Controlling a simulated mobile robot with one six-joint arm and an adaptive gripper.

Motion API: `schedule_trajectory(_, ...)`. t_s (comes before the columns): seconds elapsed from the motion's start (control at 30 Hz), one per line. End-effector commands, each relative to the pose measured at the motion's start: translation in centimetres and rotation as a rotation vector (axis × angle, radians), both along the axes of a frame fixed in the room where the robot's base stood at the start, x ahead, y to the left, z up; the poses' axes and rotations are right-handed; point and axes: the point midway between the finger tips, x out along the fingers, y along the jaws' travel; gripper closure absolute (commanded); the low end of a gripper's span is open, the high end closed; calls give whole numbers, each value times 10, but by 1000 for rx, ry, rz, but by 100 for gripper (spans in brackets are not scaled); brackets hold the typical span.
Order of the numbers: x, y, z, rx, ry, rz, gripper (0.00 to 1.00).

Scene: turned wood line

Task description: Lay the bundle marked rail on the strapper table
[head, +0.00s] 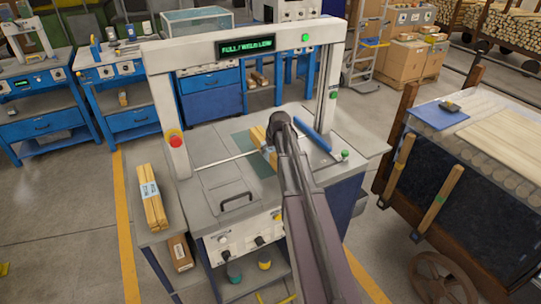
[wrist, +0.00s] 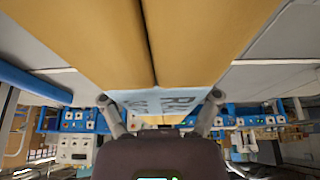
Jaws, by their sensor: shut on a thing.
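My gripper (wrist: 160,98) is shut on a bundle of wooden strips (wrist: 190,35) with a pale blue label, seen close up in the wrist view. The label's letters are upside down and partly hidden; they start with what looks like "RA". In the head view this bundle (head: 259,136) is under the arch of the strapper table (head: 205,195), over a dark green patch. My arm hides much of it and my gripper there. I cannot tell whether the bundle touches the table top. A strap line crosses the table beside it.
A second labelled wood bundle (head: 151,196) lies on the left side shelf. The arch (head: 170,110) carries a red stop button (head: 174,141) and a display (head: 246,46) reading "FULL / WELD LOW". A blue bar (head: 312,131) lies right of the bundle. A wooden cart (head: 450,165) stands at right.

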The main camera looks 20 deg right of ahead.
Motion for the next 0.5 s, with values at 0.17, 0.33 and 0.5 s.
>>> schedule_trajectory(0.17, 1, 1, 0, 0, -1, 0, 82)
schedule_trajectory(0.33, 1, 1, 0, 0, -1, 0, 82)
schedule_trajectory(0.5, 10, 3, -1, 0, -1, 1, 82)
